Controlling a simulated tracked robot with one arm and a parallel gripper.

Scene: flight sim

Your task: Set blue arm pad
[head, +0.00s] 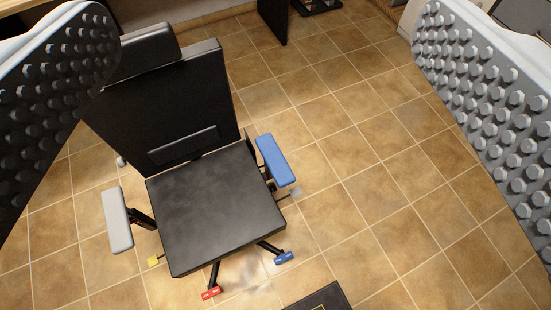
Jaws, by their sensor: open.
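A black office chair with a headrest stands on the floor, its seat (214,208) in the left half of the head view. The blue arm pad (276,160) is on the chair's right side in the picture, beside the seat's far right corner. A light grey arm pad (118,220) is on the left side. My gripper (265,95) is open, with one studded finger at each upper side of the picture. Nothing is between the fingers; the chair is below and beyond them. The left finger hides part of the backrest's left edge.
Coloured feet show under the chair: yellow (154,261), red (211,293) and blue (284,258). A black flat object (320,299) lies at the bottom edge. A dark panel (273,18) stands at the top. The tiled floor to the right of the chair is clear.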

